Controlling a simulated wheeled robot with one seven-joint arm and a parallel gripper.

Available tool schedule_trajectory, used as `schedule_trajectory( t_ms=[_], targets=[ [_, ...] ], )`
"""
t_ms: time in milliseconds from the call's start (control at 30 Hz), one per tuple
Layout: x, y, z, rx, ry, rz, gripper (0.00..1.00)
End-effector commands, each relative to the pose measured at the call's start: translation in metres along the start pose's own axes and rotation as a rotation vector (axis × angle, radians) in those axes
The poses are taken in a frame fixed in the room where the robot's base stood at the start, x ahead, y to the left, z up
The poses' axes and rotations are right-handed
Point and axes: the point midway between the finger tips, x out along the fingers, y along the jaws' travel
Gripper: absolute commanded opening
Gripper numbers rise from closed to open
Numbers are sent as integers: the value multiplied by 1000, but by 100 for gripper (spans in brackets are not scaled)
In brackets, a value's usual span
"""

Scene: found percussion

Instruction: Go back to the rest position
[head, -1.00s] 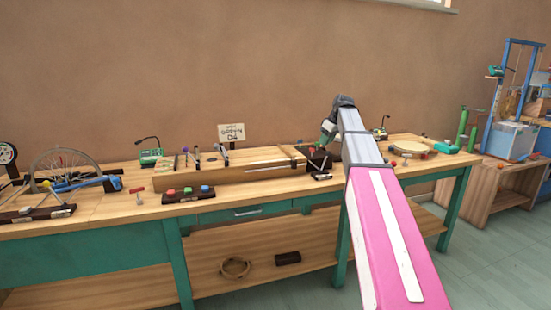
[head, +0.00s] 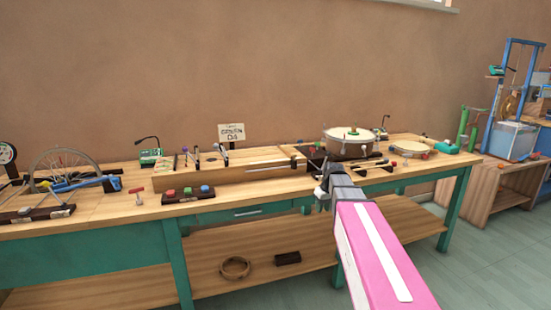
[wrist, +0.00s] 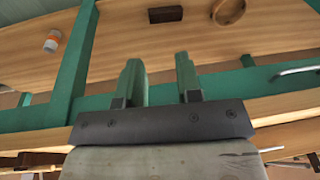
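My gripper (head: 322,192) is at the front edge of the workbench (head: 110,208) in the head view, low and left of the pot-like drum (head: 349,148). In the wrist view its two green fingers (wrist: 158,65) stand apart with nothing between them. Below them show the bench's green frame and the wooden lower shelf (wrist: 120,35). The drum stands on a dark base toward the back of the bench, clear of my gripper.
Colored buttons on a dark block (head: 188,194), a bicycle wheel (head: 64,165) and a long wooden box (head: 235,173) occupy the bench top. A wooden ring (head: 235,267) and a dark block (head: 288,258) lie on the lower shelf. Bare floor shows at the right.

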Motion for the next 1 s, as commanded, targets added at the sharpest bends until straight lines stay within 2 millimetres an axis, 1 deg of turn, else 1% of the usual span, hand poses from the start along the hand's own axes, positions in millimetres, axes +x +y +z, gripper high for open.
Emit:
schedule_trajectory(
  t_ms=[33,167,200,267,300,400,500,600,700,1000],
  targets=[
    [17,-10,25,33,-19,5,32],
    [52,-24,70,123,-56,29,32],
    [62,-29,84,149,-67,37,32],
    [76,-37,105,189,-83,49,32],
    [84,-42,120,214,-94,57,32],
    [102,-52,152,272,-116,78,32],
    [115,-60,179,319,-133,98,32],
    [123,-66,196,352,-145,111,32],
    [127,-69,205,369,-149,119,32],
    [129,-69,206,376,-150,122,32]
  ],
)
